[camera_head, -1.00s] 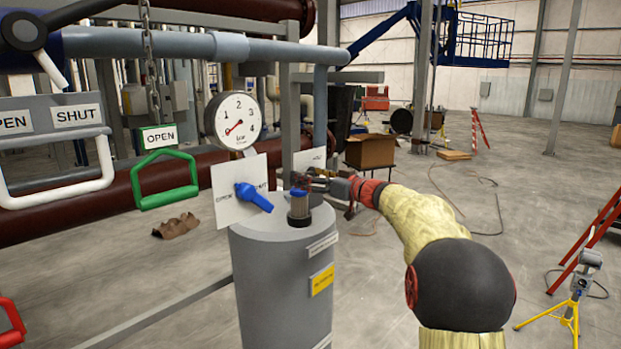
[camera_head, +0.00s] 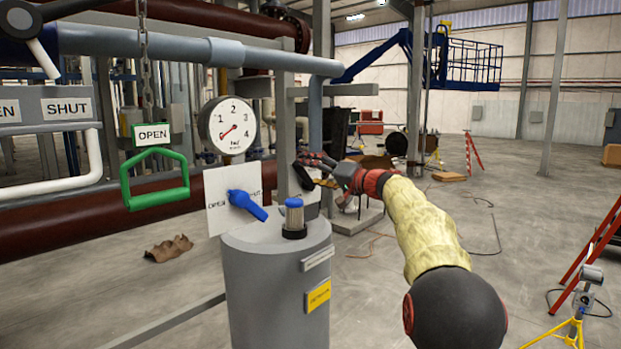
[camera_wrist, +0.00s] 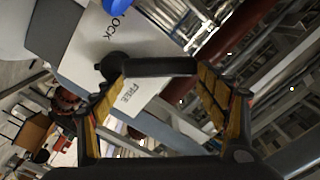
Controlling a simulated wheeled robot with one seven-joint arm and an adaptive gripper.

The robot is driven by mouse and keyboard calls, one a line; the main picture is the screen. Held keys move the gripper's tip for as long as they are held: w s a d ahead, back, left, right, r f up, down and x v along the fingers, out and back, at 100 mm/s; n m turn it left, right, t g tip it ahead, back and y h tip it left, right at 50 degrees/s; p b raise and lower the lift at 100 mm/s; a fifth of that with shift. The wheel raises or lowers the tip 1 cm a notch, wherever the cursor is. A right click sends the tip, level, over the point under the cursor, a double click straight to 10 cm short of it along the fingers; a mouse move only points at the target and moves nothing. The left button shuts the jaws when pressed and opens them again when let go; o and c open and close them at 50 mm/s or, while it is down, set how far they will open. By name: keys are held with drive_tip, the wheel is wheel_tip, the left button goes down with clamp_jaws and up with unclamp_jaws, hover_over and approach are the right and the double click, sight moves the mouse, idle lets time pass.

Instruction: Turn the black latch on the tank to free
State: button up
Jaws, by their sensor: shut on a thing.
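The black latch (camera_wrist: 158,67) shows in the wrist view on a white plate (camera_wrist: 80,50) with the words LOCK and FREE. Its round pivot is at the left and its bar runs right, level in the picture, across the gap between my fingertips. My gripper (camera_wrist: 162,82) is shut on the latch, with one yellow-padded finger at each end of the bar. In the head view, my gripper (camera_head: 310,163) is behind and right of the blue-capped filter (camera_head: 294,220) on the grey tank (camera_head: 272,275). I cannot make out the latch clearly there.
A blue lever (camera_head: 247,205) on an OPEN/SHUT plate stands left of the filter. A pressure gauge (camera_head: 228,125) and a green handle (camera_head: 155,195) are farther left. A grey pipe (camera_head: 315,115) drops close to my gripper. The floor at right is largely open.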

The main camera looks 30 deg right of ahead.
drive_tip(key=shift+w+d+r+m+p, duration=0.3)
drive_tip(key=shift+d+m+p, duration=0.3)
drive_tip(key=shift+m, duration=0.75)
drive_tip(key=shift+w+d+r+m+p, duration=0.2)
drive_tip(key=shift+d+r+m+p, duration=0.25)
drive_tip(key=shift+m, duration=0.95)
drive_tip(key=shift+w+d+r+m+p, duration=0.25)
drive_tip(key=shift+d+m+p, duration=0.45)
drive_tip(key=shift+m, duration=0.65)
drive_tip(key=shift+d, duration=0.1)
drive_tip(key=o, duration=1.5)
drive_tip(key=shift+w+f, duration=0.35)
drive_tip(key=shift+o, duration=0.9)
drive_tip(key=shift+f, duration=0.25)
drive_tip(key=v, duration=1.2)
